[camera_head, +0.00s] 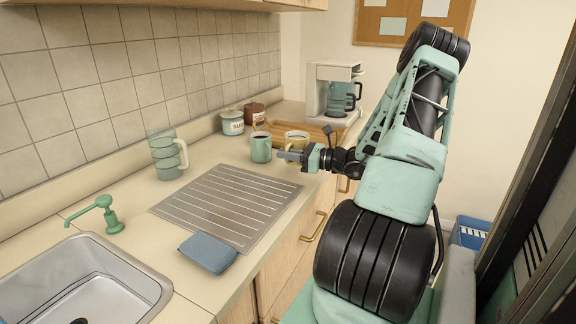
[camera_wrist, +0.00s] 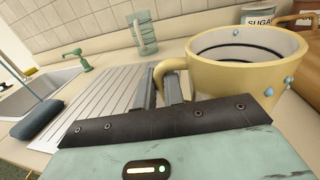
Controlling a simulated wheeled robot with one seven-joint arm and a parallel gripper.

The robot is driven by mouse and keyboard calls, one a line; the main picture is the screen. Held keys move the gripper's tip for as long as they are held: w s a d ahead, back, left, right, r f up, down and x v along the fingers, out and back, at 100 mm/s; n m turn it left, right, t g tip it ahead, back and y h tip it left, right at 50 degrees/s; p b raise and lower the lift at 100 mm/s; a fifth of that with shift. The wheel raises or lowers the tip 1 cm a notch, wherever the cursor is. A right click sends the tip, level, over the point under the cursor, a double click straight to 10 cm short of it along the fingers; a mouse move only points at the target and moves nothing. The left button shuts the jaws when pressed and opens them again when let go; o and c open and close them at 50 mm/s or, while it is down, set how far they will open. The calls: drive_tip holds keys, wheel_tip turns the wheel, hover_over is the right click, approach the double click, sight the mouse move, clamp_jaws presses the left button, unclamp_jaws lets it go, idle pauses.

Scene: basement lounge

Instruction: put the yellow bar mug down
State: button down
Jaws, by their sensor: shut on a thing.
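The yellow bar mug (camera_head: 297,137) is upright near the far front part of the counter, partly hidden behind my gripper (camera_head: 284,155) in the head view. In the wrist view the mug (camera_wrist: 235,75) is close on the right, its open rim up, with pale blue droplet shapes on its side. My gripper (camera_wrist: 168,92) is shut on the mug's handle, which curves down to the fingers. The mug's base is hidden in both views, so I cannot tell whether it touches the counter.
A green mug (camera_head: 261,148) stands just left of the yellow one. A wooden tray (camera_head: 322,131), a sugar canister (camera_head: 232,122) and a coffee maker (camera_head: 333,92) are behind.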

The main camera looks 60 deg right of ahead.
drive_tip(key=shift+f+p, duration=0.45)
drive_tip(key=shift+f, duration=1.4)
drive_tip(key=shift+f, duration=0.1)
drive_tip(key=c, duration=1.5)
unclamp_jaws()
drive_tip(key=shift+f+b, duration=0.15)
drive_tip(key=shift+b, duration=0.15)
drive_tip(key=shift+s+d, duration=0.1)
drive_tip(key=shift+s, duration=0.15)
drive_tip(key=b+v, duration=0.3)
drive_tip(key=v, duration=1.4)
drive_tip(key=shift+f, duration=0.15)
